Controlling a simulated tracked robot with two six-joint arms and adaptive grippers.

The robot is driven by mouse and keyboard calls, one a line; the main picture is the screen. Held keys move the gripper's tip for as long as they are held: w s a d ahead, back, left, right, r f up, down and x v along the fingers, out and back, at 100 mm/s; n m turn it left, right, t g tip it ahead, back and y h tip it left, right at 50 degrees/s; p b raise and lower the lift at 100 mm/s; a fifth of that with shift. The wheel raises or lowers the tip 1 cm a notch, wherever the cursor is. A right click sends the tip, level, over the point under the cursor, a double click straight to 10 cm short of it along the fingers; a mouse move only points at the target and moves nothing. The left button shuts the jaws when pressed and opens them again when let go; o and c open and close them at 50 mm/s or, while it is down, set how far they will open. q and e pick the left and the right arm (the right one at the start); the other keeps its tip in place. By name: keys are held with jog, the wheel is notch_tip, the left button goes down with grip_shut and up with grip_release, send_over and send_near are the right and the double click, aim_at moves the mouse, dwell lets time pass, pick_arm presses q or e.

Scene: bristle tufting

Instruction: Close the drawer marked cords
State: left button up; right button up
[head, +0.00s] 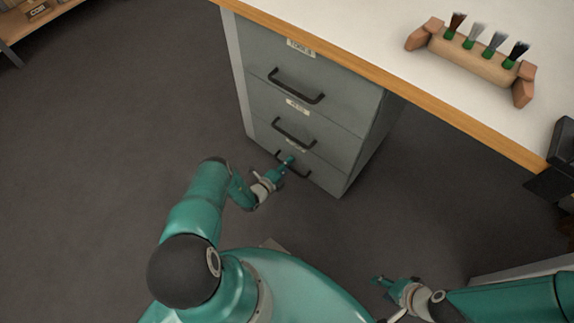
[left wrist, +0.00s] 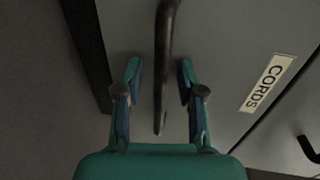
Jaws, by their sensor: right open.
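The drawer marked cords (left wrist: 215,70) is the bottom one of a grey cabinet under the table. Its white label (left wrist: 268,83) reads CORDS in the left wrist view. Its dark bar handle (left wrist: 167,30) passes between the fingers of my left gripper (left wrist: 160,75), which are apart on either side of it. In the head view my left gripper (head: 288,161) is at this bottom handle (head: 303,173) and partly covers it. How far the drawer stands out is hard to tell; its front looks nearly flush. My right gripper (head: 383,282) is open and empty, low at the right.
Above are a middle drawer handle (head: 294,132) and a top drawer handle (head: 297,88). A wooden holder (head: 470,58) with several brushes stands on the white table (head: 360,25). A shelf (head: 30,22) is at the far left. The floor (head: 100,130) left of the cabinet is clear.

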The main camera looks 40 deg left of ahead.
pick_arm(q)
jog(key=shift+s, duration=0.1)
jog(key=v, duration=1.1)
jog(key=shift+s, duration=0.4)
